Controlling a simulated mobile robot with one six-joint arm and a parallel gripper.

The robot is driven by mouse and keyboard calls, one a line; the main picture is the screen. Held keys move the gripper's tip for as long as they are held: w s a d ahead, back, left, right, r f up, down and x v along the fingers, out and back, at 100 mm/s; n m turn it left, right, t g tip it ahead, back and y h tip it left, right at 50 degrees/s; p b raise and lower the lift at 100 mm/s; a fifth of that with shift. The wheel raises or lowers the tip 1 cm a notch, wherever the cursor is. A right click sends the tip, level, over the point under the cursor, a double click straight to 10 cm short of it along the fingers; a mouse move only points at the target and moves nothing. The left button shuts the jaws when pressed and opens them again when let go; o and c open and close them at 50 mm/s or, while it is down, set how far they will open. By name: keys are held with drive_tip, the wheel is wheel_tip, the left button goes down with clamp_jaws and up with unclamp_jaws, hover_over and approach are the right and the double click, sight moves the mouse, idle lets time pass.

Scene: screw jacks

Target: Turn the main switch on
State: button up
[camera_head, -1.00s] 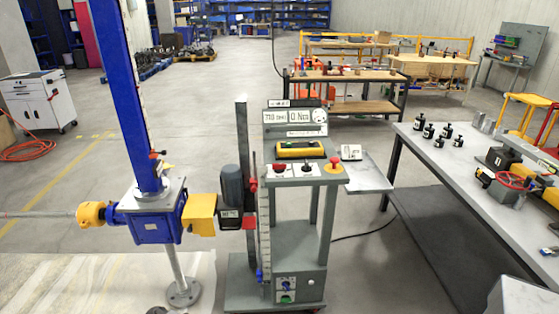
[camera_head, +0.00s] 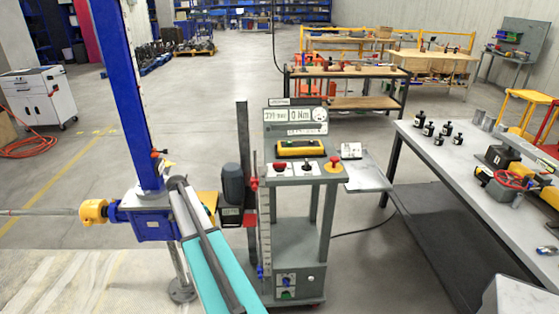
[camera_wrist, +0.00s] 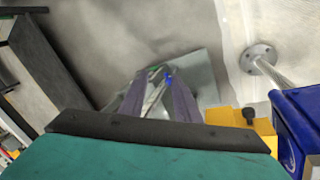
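The grey control cart (camera_head: 296,222) stands in the middle of the head view. Its top panel carries a red knob (camera_head: 280,166), a small black switch (camera_head: 307,165) and a red emergency stop on yellow (camera_head: 334,164). A box low on the cart has a blue knob (camera_head: 286,282) and a green button (camera_head: 287,295). No label tells me which is the main switch. My teal arm part reaches up in front of the screw jack, left of the cart. My gripper (camera_wrist: 160,92) shows blurred in the wrist view; its finger gap is unclear. I see nothing clearly held.
The blue screw jack column (camera_head: 125,90) stands left of the cart, with a yellow coupling (camera_head: 94,212) on its shaft. A grey workbench (camera_head: 480,185) with several black parts is at right. A white tool cabinet (camera_head: 40,97) is far left.

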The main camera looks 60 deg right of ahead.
drive_tip(key=d+r+m, duration=0.4)
drive_tip(key=d+r, duration=0.6)
drive_tip(key=r, duration=0.1)
wheel_tip(320, 180, up, 25)
drive_tip(key=m+h+p, duration=0.1)
drive_tip(key=m+p, duration=0.1)
drive_tip(key=m, duration=0.5)
hover_over(281, 163)
drive_tip(key=w+a, duration=0.3)
drive_tip(key=w, duration=0.2)
drive_tip(key=shift+s+a+f, duration=0.1)
drive_tip(key=shift+a+f, duration=0.1)
drive_tip(key=shift+f, duration=0.05)
drive_tip(key=shift+f, duration=0.15)
drive_tip(key=shift+p+x, duration=2.35)
drive_tip(key=shift+x, duration=4.4)
drive_tip(key=shift+s+d, duration=0.15)
drive_tip(key=shift+c, duration=0.5)
clamp_jaws()
